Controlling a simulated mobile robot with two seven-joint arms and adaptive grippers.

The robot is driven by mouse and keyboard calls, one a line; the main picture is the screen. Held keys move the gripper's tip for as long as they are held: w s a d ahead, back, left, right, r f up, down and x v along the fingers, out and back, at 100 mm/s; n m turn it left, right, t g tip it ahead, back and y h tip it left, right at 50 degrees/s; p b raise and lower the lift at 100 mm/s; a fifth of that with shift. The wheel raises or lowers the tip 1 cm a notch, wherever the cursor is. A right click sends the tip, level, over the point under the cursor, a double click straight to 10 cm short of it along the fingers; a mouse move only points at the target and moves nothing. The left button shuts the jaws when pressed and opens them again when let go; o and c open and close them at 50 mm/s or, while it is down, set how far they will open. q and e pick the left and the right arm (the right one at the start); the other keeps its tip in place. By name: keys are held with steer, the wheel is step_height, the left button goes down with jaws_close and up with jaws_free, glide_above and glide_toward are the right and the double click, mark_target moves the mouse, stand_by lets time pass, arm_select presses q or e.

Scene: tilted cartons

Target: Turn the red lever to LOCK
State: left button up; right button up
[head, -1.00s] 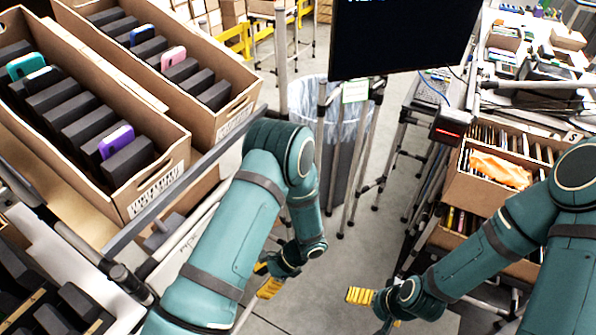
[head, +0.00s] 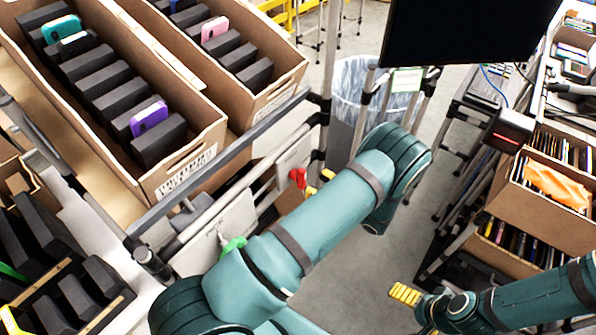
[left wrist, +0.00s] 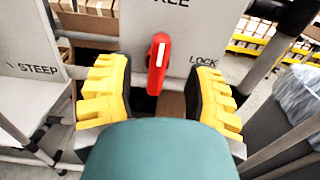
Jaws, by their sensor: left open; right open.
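The red lever (left wrist: 158,62) stands nearly upright on a grey panel in the left wrist view, with its handle toward a partly cut-off word ending in "EE". The word LOCK (left wrist: 203,61) is to its right on the panel. My left gripper (left wrist: 158,95) is open, with one yellow finger on each side of the lever and gaps on both sides. In the head view the red lever (head: 298,178) shows beside my left gripper (head: 319,183), which is partly hidden by my arm. My right gripper (head: 416,311) is open and empty at the lower right.
A green lever (head: 232,245) is on another panel nearer me. Cartons with dark foam slots and phones (head: 190,165) stand above at the left. A bin with a clear liner (head: 352,80) stands behind. A carton of files (head: 530,215) is at the right.

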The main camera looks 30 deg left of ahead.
mark_target(305, 177)
arm_select(q)
steer(key=a, duration=0.7)
steer(key=shift+w+a, duration=0.15)
steer(key=shift+w, duration=0.15)
steer(key=shift+o, duration=0.2)
jaws_close()
